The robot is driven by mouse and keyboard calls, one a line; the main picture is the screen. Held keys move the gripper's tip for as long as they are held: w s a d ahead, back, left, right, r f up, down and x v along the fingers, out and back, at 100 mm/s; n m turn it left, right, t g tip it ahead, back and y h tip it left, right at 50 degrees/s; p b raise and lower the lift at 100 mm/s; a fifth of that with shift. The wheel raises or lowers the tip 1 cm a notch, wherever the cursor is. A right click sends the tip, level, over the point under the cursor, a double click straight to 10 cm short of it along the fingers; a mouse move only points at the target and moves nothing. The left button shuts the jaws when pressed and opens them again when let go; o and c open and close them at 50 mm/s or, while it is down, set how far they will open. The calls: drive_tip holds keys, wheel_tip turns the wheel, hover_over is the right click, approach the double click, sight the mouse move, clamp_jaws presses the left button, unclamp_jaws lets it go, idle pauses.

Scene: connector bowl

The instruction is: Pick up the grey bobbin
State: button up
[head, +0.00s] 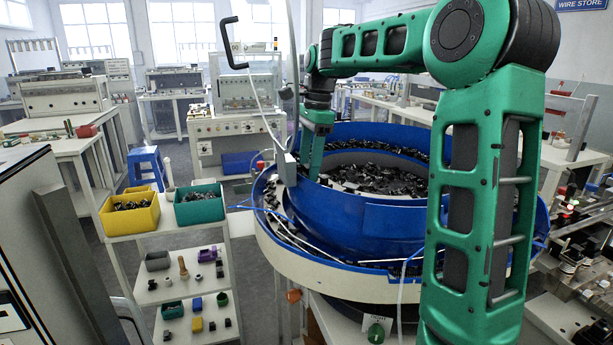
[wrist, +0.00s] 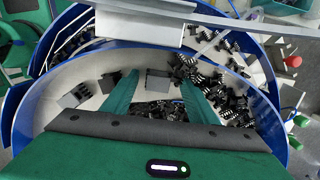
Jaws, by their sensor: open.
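My gripper (head: 311,172) points down into the blue bowl (head: 350,215), near its left inner side. In the wrist view my gripper (wrist: 158,82) has its two green fingers spread apart, with nothing held between them. A flat grey square piece (wrist: 158,74) shows between and beyond the fingertips. Another grey piece (wrist: 70,100) lies on the pale bowl floor to the left of the fingers. I cannot tell for sure which of these is the grey bobbin. Black connectors (head: 378,180) lie heaped around the bowl.
The blue bowl wall (wrist: 60,90) stands close around the gripper. A metal bar (wrist: 140,25) crosses above the bowl rim in the wrist view. A shelf with a yellow bin (head: 130,216) and a green bin (head: 199,207) stands left of the bowl.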

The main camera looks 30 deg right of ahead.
drive_tip(key=c, duration=1.1)
